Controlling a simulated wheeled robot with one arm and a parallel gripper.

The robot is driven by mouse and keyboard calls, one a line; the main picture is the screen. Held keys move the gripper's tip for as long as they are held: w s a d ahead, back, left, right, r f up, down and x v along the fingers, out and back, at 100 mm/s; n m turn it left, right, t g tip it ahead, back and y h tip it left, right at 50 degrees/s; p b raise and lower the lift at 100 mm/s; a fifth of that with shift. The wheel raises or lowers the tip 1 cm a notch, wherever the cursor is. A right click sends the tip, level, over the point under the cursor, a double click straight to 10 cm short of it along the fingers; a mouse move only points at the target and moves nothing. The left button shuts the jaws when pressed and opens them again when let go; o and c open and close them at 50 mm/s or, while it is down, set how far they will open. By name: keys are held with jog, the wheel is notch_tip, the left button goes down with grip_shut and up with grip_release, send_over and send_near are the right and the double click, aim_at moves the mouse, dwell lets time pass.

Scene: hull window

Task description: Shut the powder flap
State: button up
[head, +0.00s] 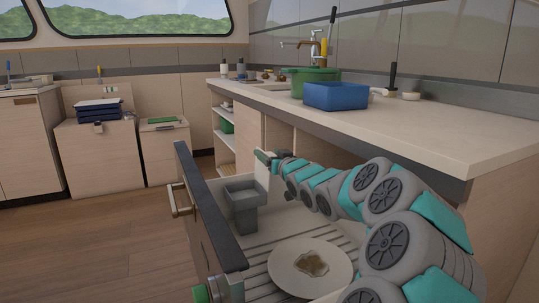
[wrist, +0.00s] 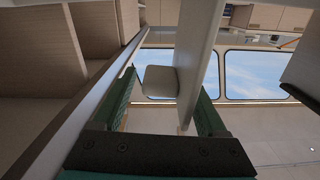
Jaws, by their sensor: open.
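A drawer-like dishwasher unit stands pulled out, with a dark-topped front panel (head: 210,215) and a bar handle. At its far side a small pale upright piece (head: 262,170) shows by my gripper (head: 266,157); it may be the powder flap. In the wrist view my gripper (wrist: 168,84) is open, with green fingers apart. A pale wall (wrist: 199,50) runs between them, and a small squarish pale flap (wrist: 160,81) sticks out from its left side, between the fingertips. I cannot tell whether a finger touches it.
In the unit are a grey basket (head: 242,204) and a stained white plate (head: 310,267). The counter (head: 425,125) above my arm holds a blue bin (head: 335,96) and green pot (head: 310,76). Wooden floor (head: 100,240) is clear to the left.

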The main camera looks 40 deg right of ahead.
grip_shut()
dwell(0.6)
dwell(0.3)
